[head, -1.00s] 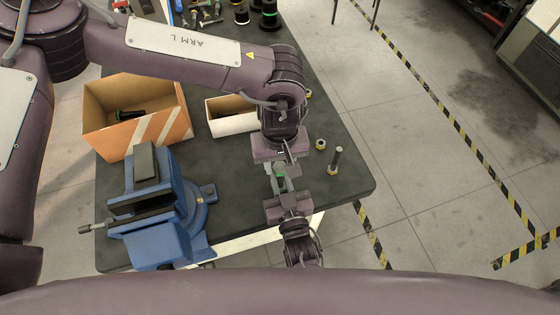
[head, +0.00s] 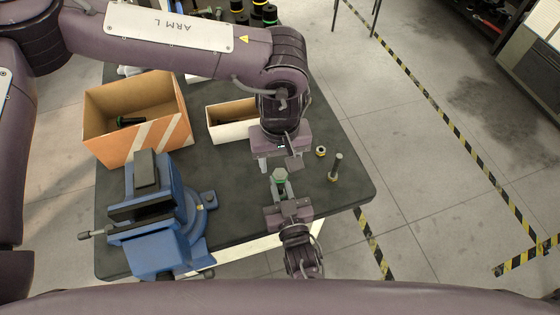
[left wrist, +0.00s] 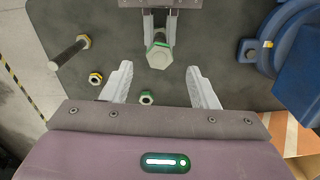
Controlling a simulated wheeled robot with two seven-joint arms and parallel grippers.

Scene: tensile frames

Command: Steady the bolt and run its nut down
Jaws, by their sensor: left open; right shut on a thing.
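My right gripper (head: 281,187) is shut on a bolt (head: 280,175), holding it above the table's near edge. The bolt's pale hexagonal end with a green band faces the camera in the left wrist view (left wrist: 160,56). I cannot tell whether a nut is on its shank. My left gripper (head: 279,164) is open and empty, just beyond the bolt and apart from it. Its spread fingers show in the left wrist view (left wrist: 161,86). A loose green-marked nut (left wrist: 147,97) lies on the table, seen between those fingers.
A blue vise (head: 160,215) stands at the near left. An orange-striped box (head: 150,140) with a dark bolt inside and a smaller white-sided box (head: 230,129) stand farther back. Black cylindrical items (head: 268,15) are at the far end. The table's right edge is close to the standing bolt.

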